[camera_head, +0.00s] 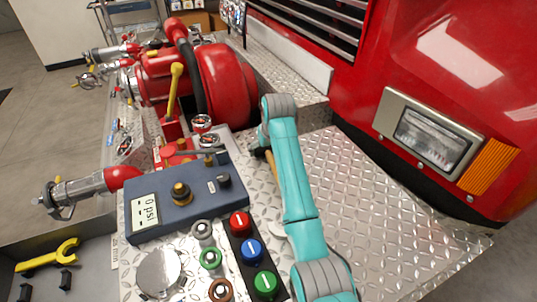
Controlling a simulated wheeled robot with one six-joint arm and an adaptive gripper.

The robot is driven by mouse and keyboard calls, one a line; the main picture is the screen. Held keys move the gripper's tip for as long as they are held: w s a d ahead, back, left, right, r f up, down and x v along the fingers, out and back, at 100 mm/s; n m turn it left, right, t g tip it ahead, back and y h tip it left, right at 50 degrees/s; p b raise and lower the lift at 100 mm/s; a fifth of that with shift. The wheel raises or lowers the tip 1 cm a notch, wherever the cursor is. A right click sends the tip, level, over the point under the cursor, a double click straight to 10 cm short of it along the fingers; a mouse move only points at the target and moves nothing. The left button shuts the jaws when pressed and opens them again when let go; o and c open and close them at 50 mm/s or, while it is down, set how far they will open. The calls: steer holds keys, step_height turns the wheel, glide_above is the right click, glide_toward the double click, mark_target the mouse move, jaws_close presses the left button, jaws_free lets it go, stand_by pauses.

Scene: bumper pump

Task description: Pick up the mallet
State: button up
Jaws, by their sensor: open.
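A short tan, wood-like piece (271,164) shows just left of my teal arm, above the diamond-plate deck. It may be the mallet's handle, but my arm hides most of it. A pale rounded edge (278,230) shows farther down beside the arm, and I cannot tell whether it belongs to the same thing. No mallet head is clearly visible. My arm rises from the bottom, bends at the top and turns down on its far left side.
A blue-grey control box (185,198) with a "0 psi" display stands left of the arm. Coloured buttons (251,250) sit in front of it. A red pump (222,85) with hoses stands behind. The red truck body (400,60) bounds the right. The diamond-plate deck (385,215) is clear.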

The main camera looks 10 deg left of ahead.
steer(key=shift+f, duration=0.25)
steer(key=shift+w+r, duration=0.1)
steer(key=c, duration=1.6)
